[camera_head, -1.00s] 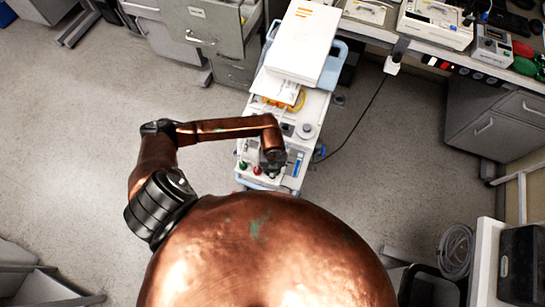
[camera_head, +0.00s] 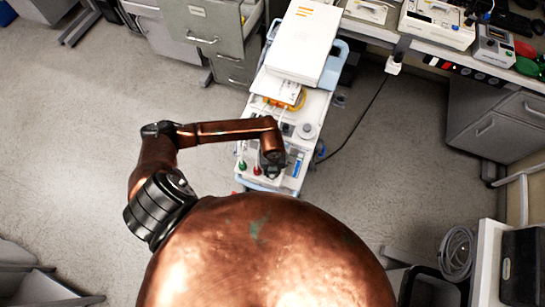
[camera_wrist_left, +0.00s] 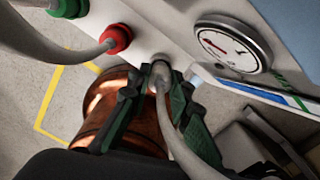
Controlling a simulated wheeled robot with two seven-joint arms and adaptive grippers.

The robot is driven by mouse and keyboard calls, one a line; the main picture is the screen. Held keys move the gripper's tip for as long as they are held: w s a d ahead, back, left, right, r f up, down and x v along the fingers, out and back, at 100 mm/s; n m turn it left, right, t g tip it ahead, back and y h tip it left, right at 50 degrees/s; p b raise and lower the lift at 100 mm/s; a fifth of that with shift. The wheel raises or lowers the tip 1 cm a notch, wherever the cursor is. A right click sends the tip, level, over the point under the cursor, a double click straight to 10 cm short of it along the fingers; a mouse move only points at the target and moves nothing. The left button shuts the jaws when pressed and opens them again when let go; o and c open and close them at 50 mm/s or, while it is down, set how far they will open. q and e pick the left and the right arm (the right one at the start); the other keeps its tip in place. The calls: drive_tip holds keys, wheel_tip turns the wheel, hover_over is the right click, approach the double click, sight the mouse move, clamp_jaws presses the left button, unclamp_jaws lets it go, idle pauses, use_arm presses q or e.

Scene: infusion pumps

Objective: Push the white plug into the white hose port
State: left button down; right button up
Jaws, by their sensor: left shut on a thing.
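The white plug (camera_wrist_left: 160,77) is the light end piece on a grey hose, seen in the left wrist view. My left gripper (camera_wrist_left: 156,90) is shut on it, with a dark green finger on each side. The plug's front end is up against the lower part of the white machine panel (camera_wrist_left: 160,30). The white hose port is hidden behind the plug and fingers, and I cannot tell how far in the plug is. In the head view my left gripper (camera_head: 270,169) is over the front of the cart. My right gripper is not in view.
A green fitting (camera_wrist_left: 70,8) and a red fitting (camera_wrist_left: 117,39) with hoses sit left of the plug. A round gauge (camera_wrist_left: 233,46) is to the right. The cart (camera_head: 313,112) stands near drawers (camera_head: 213,30) and a workbench. Open floor lies left.

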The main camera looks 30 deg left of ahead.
use_arm(q)
drive_tip(key=shift+f+b, duration=0.3)
drive_tip(key=shift+f, duration=0.45)
drive_tip(key=c, duration=1.7)
unclamp_jaws()
drive_tip(key=shift+r, duration=0.1)
wheel_tip(320, 180, up, 12)
